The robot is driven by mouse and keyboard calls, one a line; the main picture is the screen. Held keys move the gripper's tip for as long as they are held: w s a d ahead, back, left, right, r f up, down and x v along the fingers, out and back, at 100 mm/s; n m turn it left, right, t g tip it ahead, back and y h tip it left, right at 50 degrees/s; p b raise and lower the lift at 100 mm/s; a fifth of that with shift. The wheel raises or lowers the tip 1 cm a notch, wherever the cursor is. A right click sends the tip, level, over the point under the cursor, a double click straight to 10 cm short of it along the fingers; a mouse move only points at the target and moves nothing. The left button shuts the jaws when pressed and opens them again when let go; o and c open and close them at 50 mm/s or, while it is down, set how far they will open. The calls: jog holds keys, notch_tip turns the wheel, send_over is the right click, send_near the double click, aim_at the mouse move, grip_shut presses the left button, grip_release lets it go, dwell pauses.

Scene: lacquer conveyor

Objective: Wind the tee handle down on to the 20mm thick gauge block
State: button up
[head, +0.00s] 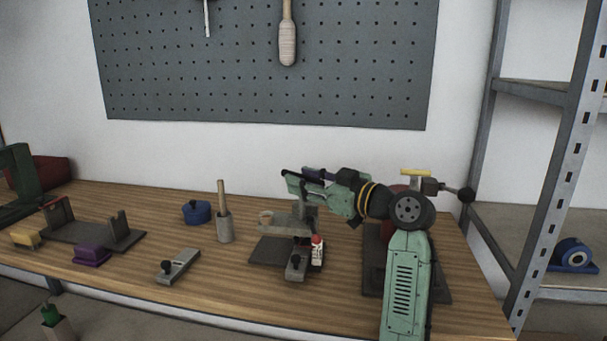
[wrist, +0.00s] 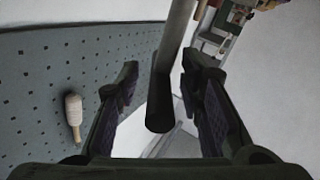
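My gripper (head: 292,182) reaches left over a small fixture with a dark base plate (head: 258,252). In the wrist view my gripper (wrist: 168,95) is open, with one finger on each side of a grey round bar (wrist: 172,62). Gaps show between the bar and both fingers. The bar may be part of the tee handle; I cannot tell for sure. In the head view a grey upright (head: 299,212) stands just below my fingers. I cannot pick out the 20mm gauge block with certainty.
A red-capped bottle (head: 317,252) and a grey clamp-like block (head: 296,268) stand in front of the fixture. Left are a grey pot with a stick (head: 224,226), blue item (head: 196,212), grey block (head: 178,267) and purple block (head: 92,254).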

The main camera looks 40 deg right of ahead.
jog(key=shift+w, duration=0.3)
jog(key=shift+c, duration=0.5)
grip_shut()
